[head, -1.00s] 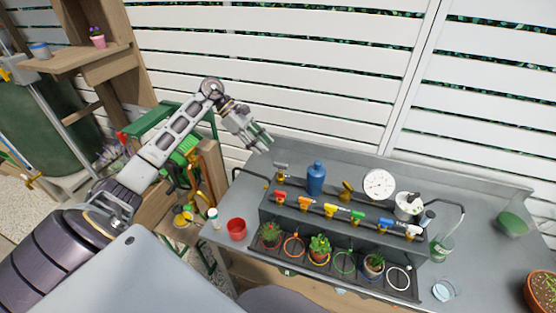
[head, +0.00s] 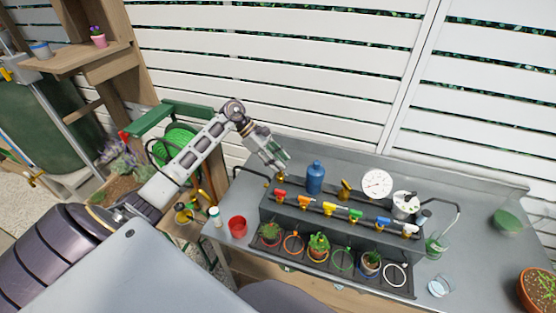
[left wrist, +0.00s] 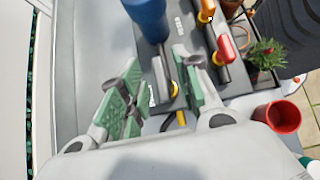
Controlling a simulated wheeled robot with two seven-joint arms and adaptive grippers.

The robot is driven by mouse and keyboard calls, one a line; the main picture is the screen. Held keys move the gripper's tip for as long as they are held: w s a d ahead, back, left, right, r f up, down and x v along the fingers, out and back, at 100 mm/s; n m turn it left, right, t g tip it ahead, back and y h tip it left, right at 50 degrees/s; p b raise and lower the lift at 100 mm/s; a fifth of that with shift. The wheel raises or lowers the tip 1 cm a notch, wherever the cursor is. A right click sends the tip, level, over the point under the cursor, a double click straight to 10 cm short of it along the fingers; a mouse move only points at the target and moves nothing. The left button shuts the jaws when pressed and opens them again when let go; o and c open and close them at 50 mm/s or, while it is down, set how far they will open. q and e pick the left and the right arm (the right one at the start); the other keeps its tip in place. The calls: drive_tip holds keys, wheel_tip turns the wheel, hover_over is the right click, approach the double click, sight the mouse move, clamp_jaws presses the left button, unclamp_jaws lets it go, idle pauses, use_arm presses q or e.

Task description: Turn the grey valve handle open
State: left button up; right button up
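The grey valve handle (left wrist: 161,78) shows in the left wrist view as a short grey lever, with part of its brass valve (left wrist: 181,118) below it. In the head view the handle is mostly hidden by my left gripper (head: 276,157), whose fingers are right over the valve at the left end of the dark bench unit. In the left wrist view the green-padded fingers of the left gripper (left wrist: 157,72) are open, one on each side of the handle. I cannot tell whether either finger touches it. My right gripper is not in view.
A blue bottle (head: 315,178) stands close to the right of the fingers. Red (head: 279,195), orange (head: 305,202) and other coloured valve handles line the unit's front above potted plants. A red cup (head: 237,227) stands front left. A white gauge (head: 376,184) is behind.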

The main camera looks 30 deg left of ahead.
use_arm(q)
drive_tip(key=shift+c, duration=0.3)
clamp_jaws()
